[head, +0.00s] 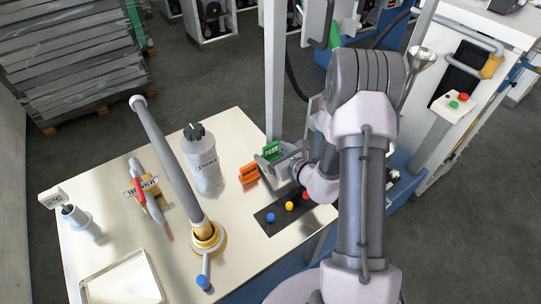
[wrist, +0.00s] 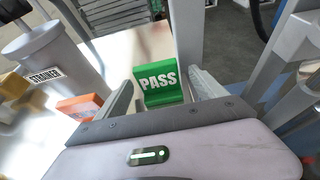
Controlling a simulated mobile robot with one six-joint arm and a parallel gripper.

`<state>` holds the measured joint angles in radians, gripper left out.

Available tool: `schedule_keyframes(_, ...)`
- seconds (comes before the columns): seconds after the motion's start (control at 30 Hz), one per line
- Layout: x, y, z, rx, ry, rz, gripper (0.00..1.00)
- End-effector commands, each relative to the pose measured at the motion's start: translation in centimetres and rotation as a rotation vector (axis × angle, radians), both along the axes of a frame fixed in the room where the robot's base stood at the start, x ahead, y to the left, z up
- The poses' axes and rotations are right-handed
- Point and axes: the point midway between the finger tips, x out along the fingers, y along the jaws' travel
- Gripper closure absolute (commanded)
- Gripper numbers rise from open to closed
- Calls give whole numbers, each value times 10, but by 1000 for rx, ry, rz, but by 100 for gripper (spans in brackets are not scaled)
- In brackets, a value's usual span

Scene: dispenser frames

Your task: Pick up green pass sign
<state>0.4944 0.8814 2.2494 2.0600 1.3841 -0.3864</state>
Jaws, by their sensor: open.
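The green pass sign (wrist: 160,82) stands on the table with its white PASS lettering facing me. It also shows in the head view (head: 271,150), near the table's right edge, partly behind my gripper. My gripper (wrist: 162,90) is open, with one finger on each side of the sign in the wrist view. In the head view my gripper (head: 270,160) is right at the sign. I cannot tell whether either finger touches it.
An orange sign (head: 249,173) stands just left of the green one, close to my left finger. A grey strainer bottle (head: 204,165) is further left. A post (head: 274,70) rises behind the sign. A dark strip (head: 270,223) with coloured buttons lies in front.

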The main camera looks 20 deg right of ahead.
Motion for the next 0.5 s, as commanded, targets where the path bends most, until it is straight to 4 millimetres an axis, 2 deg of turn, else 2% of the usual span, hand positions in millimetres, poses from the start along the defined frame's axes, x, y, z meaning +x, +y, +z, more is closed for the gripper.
schedule_keyframes(0.1,11,3,-6,0,0,1,20)
schedule_keyframes(0.3,12,3,-5,1,1,0,20)
schedule_keyframes(0.5,12,3,-5,1,1,1,59)
